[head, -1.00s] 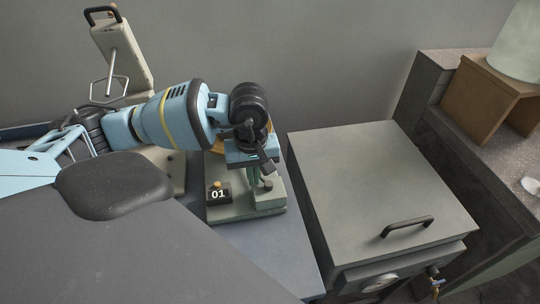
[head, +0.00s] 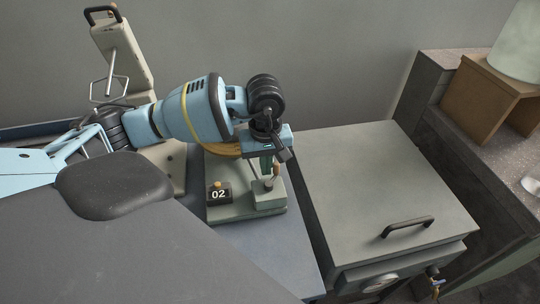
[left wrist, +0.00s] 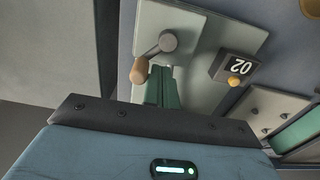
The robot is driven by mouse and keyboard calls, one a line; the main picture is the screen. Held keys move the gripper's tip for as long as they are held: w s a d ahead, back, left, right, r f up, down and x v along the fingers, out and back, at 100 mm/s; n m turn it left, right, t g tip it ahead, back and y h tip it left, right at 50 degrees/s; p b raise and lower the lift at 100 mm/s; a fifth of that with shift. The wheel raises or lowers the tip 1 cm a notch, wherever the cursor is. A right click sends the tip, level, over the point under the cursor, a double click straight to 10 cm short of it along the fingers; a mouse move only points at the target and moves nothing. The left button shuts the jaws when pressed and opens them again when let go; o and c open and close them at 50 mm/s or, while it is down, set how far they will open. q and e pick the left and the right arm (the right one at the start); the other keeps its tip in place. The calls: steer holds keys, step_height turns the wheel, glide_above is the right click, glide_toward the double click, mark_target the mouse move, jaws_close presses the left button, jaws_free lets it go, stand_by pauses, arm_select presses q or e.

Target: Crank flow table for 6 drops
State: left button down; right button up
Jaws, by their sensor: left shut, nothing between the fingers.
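The flow table's grey-green base (head: 240,211) stands on the bench, with part of its brass-coloured round top (head: 222,149) showing behind my arm. Its counter (head: 219,194) reads 02; the same counter (left wrist: 235,67) shows upside down in the left wrist view. The crank has a grey hub (left wrist: 169,40) and a tan handle knob (left wrist: 139,71), which also shows small in the head view (head: 276,169). My left gripper (head: 267,168) is shut and empty, its green fingers (left wrist: 162,88) beside the knob. Whether they touch it I cannot tell. My right gripper is out of view.
A grey metal box with a black handle (head: 408,227) stands close on the right. A cream stand (head: 122,55) is behind at the left. A wooden stand (head: 487,92) sits on the far-right ledge.

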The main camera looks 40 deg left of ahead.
arm_select(q)
steer(key=shift+w+d, duration=0.3)
steer(key=shift+d, duration=0.6)
steer(key=shift+w+d, duration=0.3)
steer(key=shift+d, duration=0.55)
steer(key=shift+s+d, duration=0.4)
steer(key=shift+d, duration=0.4)
steer(key=shift+s+d, duration=0.35)
steer(key=shift+s, duration=0.1)
steer(key=shift+s+d, duration=0.2)
steer(key=shift+s, duration=0.4)
steer(key=shift+s+f, duration=0.25)
steer(key=shift+s, duration=0.85)
steer(key=shift+s+a+r, duration=0.2)
steer(key=shift+s+a, duration=0.75)
steer(key=shift+a, duration=0.4)
steer(key=shift+s, duration=0.1)
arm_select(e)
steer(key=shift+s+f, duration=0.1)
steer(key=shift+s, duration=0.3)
arm_select(q)
steer(key=shift+a, duration=0.1)
steer(key=shift+a, duration=0.1)
